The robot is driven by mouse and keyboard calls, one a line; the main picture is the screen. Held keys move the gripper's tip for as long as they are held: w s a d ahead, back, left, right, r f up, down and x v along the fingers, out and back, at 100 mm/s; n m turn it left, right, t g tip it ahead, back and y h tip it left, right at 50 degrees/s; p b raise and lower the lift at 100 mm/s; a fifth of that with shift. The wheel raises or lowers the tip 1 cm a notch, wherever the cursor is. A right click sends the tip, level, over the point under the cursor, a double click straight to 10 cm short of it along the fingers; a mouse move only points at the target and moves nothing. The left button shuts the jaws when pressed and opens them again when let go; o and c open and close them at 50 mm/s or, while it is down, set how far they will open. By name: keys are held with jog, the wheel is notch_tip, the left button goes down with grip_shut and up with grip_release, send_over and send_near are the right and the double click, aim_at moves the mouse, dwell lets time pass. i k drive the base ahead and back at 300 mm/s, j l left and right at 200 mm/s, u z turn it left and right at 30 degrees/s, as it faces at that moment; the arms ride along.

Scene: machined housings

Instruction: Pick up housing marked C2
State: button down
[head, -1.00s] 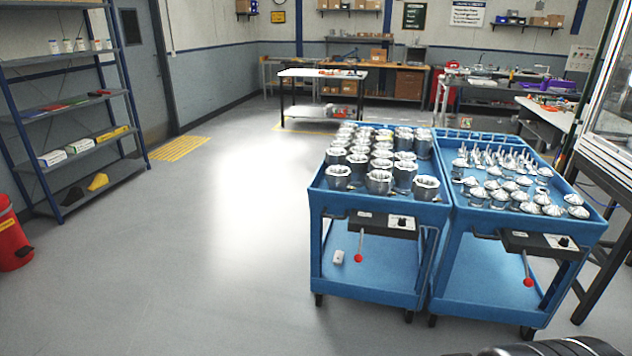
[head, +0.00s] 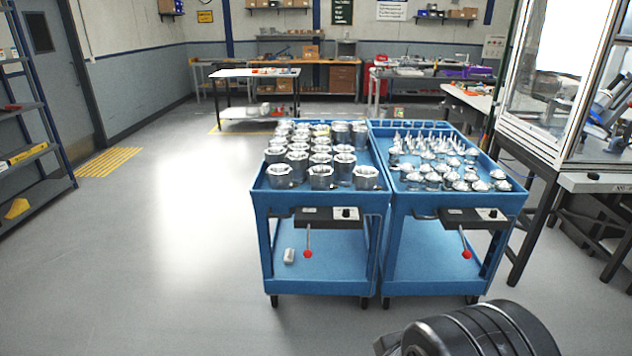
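Several grey metal housings (head: 321,177) stand upright in rows on the top tray of the left blue cart (head: 262,200). No marking can be read at this distance, so I cannot tell which one is C2. Smaller finned and domed metal parts (head: 450,181) stand on the right blue cart (head: 520,198). A black rounded part of my own arm shows at the bottom right, in front of the carts. My gripper's fingers are not in view.
Each cart has a dark box with a red-knobbed lever (head: 308,254) on its front. A machine enclosure (head: 560,90) on a dark-legged stand is at the right. Shelving (head: 40,150) stands at the far left. The grey floor (head: 170,260) left of the carts is clear.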

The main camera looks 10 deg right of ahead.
aim_at(365, 178)
jog(key=i+l+u, duration=0.25)
jog(key=i+l, duration=0.75)
jog(key=i, duration=0.3)
jog(key=i+l+u, duration=0.3)
jog(key=i+l, duration=0.9)
